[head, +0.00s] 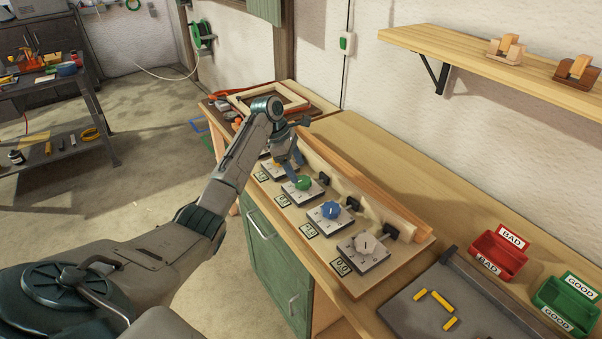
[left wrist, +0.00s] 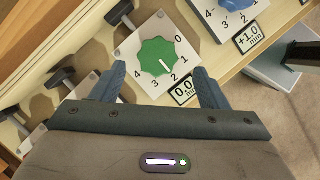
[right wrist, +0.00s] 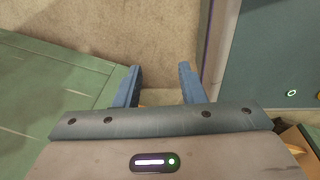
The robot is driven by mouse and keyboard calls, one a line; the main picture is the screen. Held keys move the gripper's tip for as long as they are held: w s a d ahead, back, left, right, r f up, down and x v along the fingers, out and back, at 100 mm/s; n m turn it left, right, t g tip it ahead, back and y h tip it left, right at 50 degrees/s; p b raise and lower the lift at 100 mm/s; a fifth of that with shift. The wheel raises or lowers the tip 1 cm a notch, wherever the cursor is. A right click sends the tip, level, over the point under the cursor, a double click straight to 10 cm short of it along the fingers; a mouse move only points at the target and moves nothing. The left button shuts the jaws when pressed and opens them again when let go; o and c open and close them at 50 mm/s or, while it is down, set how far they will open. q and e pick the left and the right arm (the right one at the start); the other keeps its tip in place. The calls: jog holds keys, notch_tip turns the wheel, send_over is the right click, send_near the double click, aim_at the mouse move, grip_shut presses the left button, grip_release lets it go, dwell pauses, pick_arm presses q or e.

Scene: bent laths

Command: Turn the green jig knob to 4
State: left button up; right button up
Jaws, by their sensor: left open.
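The green jig knob (left wrist: 158,57) sits on a pale square plate with numbers around it. Its white mark points to the lower right, roughly at 2. The small display (left wrist: 184,91) beside it reads 0.0 mm. In the head view the green knob (head: 303,183) is in the row on the bench. My left gripper (left wrist: 159,74) is open, its blue fingers apart, one on each side of the plate's near part; whether they touch the knob I cannot tell. It comes down over the row in the head view (head: 290,170). My right gripper (right wrist: 159,72) is open and empty, away from the knobs.
A blue knob (head: 330,209) and a grey knob (head: 365,243) follow along the row, with black clamp handles behind. A red BAD bin (head: 498,254) and a green GOOD bin (head: 568,302) stand at right. A wall shelf (head: 480,65) hangs above.

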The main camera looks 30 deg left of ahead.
aim_at(303, 180)
pick_arm(q)
jog(key=x, duration=0.4)
jog(key=shift+w+p, duration=0.2)
jog(key=shift+p, duration=0.1)
jog(key=shift+f, duration=0.2)
jog(key=shift+s, duration=0.1)
pick_arm(e)
jog(key=shift+w+r, duration=0.3)
jog(key=shift+w, duration=0.3)
jog(key=shift+w+r, duration=0.25)
jog(key=shift+w, duration=0.35)
jog(key=shift+s, duration=0.1)
